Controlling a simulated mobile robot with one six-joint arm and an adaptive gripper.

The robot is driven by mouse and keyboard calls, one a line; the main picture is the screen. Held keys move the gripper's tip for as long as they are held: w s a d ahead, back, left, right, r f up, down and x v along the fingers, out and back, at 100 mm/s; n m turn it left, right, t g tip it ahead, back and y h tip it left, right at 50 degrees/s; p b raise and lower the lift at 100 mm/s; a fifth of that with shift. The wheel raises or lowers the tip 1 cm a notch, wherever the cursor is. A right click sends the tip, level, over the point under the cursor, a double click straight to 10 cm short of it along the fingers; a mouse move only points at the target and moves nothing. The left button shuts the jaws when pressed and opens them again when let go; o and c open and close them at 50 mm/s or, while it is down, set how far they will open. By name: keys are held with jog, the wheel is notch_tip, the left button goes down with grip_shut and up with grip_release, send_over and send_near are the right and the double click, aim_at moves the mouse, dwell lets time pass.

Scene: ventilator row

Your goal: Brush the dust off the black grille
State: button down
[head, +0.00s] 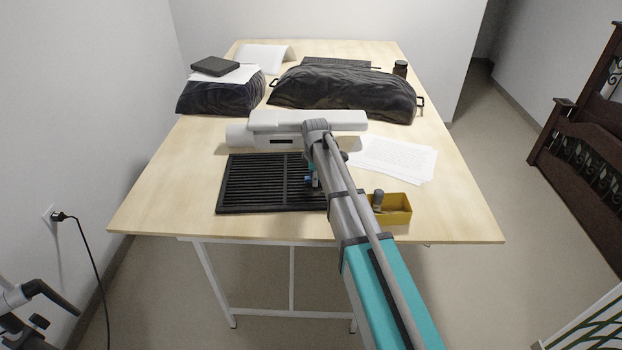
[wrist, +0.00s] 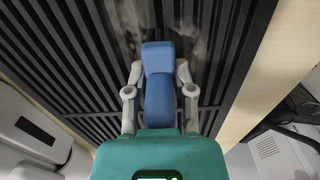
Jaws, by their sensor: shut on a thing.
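The black grille (head: 262,185) lies flat on the wooden table, near its front edge; its slats fill much of the wrist view (wrist: 90,60). My gripper (wrist: 159,72) is shut on a blue brush handle (wrist: 158,95), held between its two grey fingers over the grille. In the head view my gripper (head: 313,175) is over the right part of the grille, partly hidden by my arm. Pale grey dust (wrist: 198,40) shows on the slats around the far end of the brush.
A white device (head: 290,135) stands just behind the grille. A yellow tray (head: 402,218) with a small grey item is to its right, with papers (head: 400,160) behind. Black covered bundles (head: 340,90) and a dark jar (head: 400,68) are farther back. Table left of the grille is clear.

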jog(key=shift+d, duration=0.1)
dwell(0.3)
jog(key=shift+s+d+f, duration=0.1)
jog(key=shift+s+d, duration=0.05)
jog(key=shift+d, duration=1.55)
jog(key=shift+d, duration=0.1)
jog(key=shift+d, duration=1.6)
jog(key=shift+w, duration=0.55)
